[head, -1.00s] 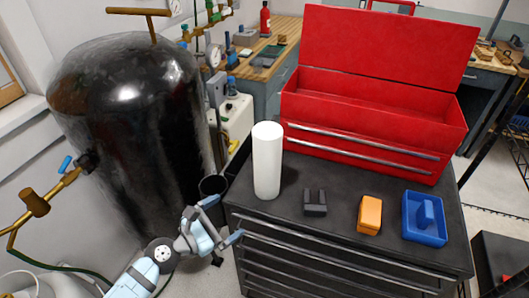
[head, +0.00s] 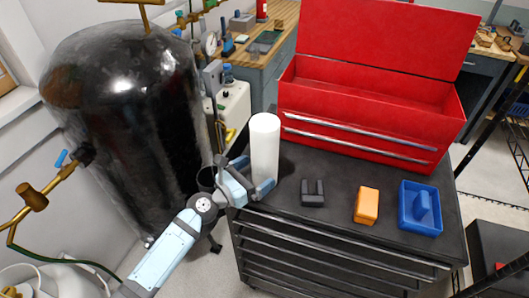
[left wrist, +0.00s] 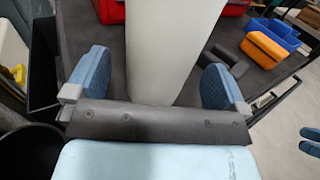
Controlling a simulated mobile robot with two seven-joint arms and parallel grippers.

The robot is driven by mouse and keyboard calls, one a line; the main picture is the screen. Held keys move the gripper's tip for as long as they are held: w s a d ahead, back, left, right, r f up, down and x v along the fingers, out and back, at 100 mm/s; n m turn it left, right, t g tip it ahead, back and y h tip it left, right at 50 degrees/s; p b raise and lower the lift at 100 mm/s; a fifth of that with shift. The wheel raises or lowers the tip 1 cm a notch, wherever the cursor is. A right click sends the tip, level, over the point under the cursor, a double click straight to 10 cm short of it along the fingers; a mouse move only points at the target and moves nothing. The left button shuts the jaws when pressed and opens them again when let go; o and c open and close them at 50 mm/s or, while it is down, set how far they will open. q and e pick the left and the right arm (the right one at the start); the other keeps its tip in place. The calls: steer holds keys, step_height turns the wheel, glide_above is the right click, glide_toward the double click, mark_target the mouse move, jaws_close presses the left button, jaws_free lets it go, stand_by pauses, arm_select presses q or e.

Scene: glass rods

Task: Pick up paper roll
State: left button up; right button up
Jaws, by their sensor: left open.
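The white paper roll (head: 265,143) stands upright on the dark top of the tool cabinet, near its left edge. My left gripper (head: 251,176) is open at the roll's lower part, with its fingers on either side of it. In the left wrist view the roll (left wrist: 168,50) rises between the two blue finger pads of my left gripper (left wrist: 156,82). Gaps show between the roll and both pads. The roll's top is out of the wrist view. My right gripper is not seen in the head view.
A red toolbox (head: 370,120) stands behind. A black tank (head: 125,120) is on the left.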

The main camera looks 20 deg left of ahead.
mark_target(263, 168)
arm_select(q)
steer(key=shift+x, duration=1.55)
steer(key=shift+c, duration=0.7)
steer(key=c, duration=0.9)
steer(key=shift+o, duration=0.2)
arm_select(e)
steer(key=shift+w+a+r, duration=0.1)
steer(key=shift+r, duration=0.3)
arm_select(q)
steer(key=shift+r, duration=0.15)
